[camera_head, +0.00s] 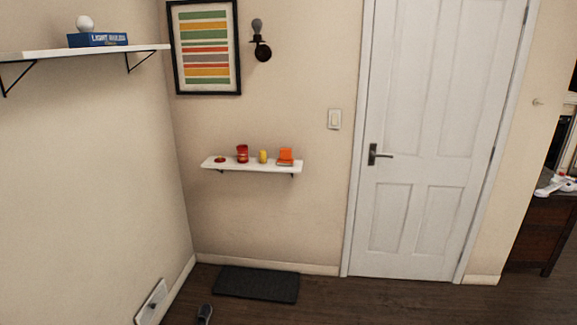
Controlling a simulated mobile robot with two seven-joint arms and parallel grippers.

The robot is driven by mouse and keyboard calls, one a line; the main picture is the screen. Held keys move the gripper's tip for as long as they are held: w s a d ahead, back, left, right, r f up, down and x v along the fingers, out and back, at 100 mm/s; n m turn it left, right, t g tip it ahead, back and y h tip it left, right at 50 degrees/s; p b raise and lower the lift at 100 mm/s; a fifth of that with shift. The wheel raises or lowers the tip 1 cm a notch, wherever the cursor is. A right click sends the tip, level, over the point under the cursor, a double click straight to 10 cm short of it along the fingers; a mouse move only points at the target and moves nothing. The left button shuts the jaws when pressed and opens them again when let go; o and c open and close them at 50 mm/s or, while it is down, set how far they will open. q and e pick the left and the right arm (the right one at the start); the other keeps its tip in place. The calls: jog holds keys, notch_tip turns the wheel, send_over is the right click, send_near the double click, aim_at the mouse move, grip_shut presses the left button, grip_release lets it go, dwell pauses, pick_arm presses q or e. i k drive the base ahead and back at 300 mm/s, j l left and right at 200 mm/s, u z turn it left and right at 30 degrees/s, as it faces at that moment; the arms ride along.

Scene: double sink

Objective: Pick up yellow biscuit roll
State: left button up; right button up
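A small yellow upright roll (263,157), which looks like the yellow biscuit roll, stands on a white wall shelf (235,167) across the room. A red can-like item (242,153) stands to its left and an orange box-like item (286,155) to its right. A small flat red item (220,160) lies at the shelf's left end. The roll appears apart from its neighbours.
A closed white door (430,140) is to the right. A higher shelf (60,52) juts from the left wall. The wooden floor ahead looks mostly clear.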

aim_at(262, 153)
jog(key=i+u, duration=0.1)
jog(key=i, duration=0.55)
jog(key=i+l+u, duration=0.15)
jog(key=i, duration=0.5)
jog(key=i+l+u, duration=0.1)
jog(key=i, duration=0.55)
jog(key=l, duration=0.1)
